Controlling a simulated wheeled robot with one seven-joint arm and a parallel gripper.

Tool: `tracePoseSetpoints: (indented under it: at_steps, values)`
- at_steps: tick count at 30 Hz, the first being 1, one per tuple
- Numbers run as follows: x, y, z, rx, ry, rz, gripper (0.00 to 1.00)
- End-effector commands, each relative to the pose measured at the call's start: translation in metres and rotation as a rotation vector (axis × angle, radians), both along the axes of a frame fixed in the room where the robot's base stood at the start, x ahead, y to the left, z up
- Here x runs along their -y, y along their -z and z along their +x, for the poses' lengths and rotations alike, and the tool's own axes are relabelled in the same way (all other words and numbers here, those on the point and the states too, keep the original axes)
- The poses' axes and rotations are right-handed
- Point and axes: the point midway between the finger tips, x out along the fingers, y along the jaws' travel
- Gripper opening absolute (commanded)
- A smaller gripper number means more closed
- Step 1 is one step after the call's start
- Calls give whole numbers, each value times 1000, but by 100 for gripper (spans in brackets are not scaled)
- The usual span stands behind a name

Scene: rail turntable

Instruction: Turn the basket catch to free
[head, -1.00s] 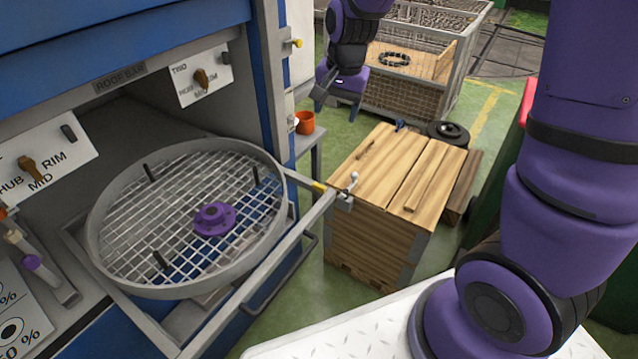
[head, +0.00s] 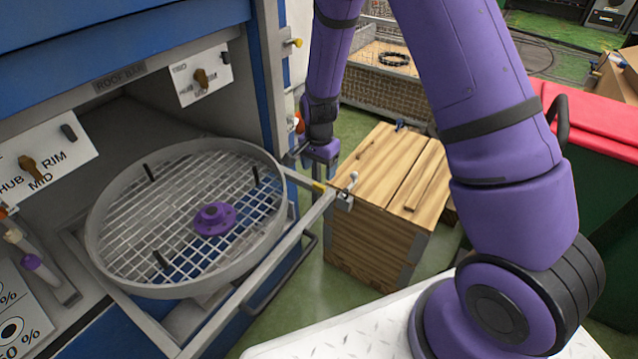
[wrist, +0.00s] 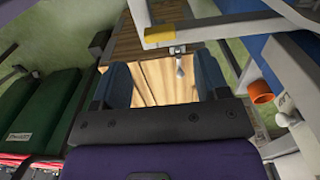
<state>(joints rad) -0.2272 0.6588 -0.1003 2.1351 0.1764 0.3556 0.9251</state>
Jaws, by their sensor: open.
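The basket (head: 100,235) is a round grey mesh tray with a purple hub (head: 214,218), on a frame pulled out of the blue cabinet. A small metal lever with a pale knob, apparently the catch (head: 349,187), sits at the frame's outer right corner beside a yellow piece (head: 318,187). In the wrist view the lever (wrist: 180,63) and yellow piece (wrist: 165,33) lie just beyond my fingers. My gripper (head: 314,166) is open and empty, behind and left of the lever, apart from it. In the wrist view its fingers (wrist: 163,78) stand wide apart.
A wooden crate (head: 385,225) stands just right of the frame corner, close under the lever. The cabinet's side post (head: 272,90) is near my gripper on the left. A red-lidded green bin (head: 605,150) stands at right. An orange cup (wrist: 262,91) shows in the wrist view.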

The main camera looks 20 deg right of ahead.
Motion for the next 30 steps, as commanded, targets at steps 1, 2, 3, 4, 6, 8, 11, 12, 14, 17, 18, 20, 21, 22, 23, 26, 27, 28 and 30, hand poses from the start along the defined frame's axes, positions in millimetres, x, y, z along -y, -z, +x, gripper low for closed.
tracePoseSetpoints:
  at_steps: [1,2,3,4,6,8,11,12,14,17,18,20,21,22,23,26,27,28,30]
  values:
    - [1,11,-1,-4,1,0,68]
    - [1,16,-1,-4,1,0,68]
    - [1,22,-1,-4,1,-1,68]
    - [1,27,-1,-3,1,-1,68]
    - [1,37,-1,-4,0,0,68]
    - [0,44,-1,-1,0,0,68]
    - [0,54,0,-1,0,0,68]
    - [0,56,0,-1,0,-1,68]
    - [1,60,0,0,0,0,68]
    - [1,62,0,0,0,0,68]
    - [0,63,0,1,0,1,68]
    - [0,63,0,1,0,1,68]
    - [0,63,0,1,0,1,68]
    - [0,63,0,1,0,1,68]
    - [0,63,0,1,0,1,68]
    - [0,63,0,1,0,1,59]
    - [0,63,0,1,0,1,50]
    - [0,63,0,1,0,1,43]
    - [0,63,0,1,0,1,27]
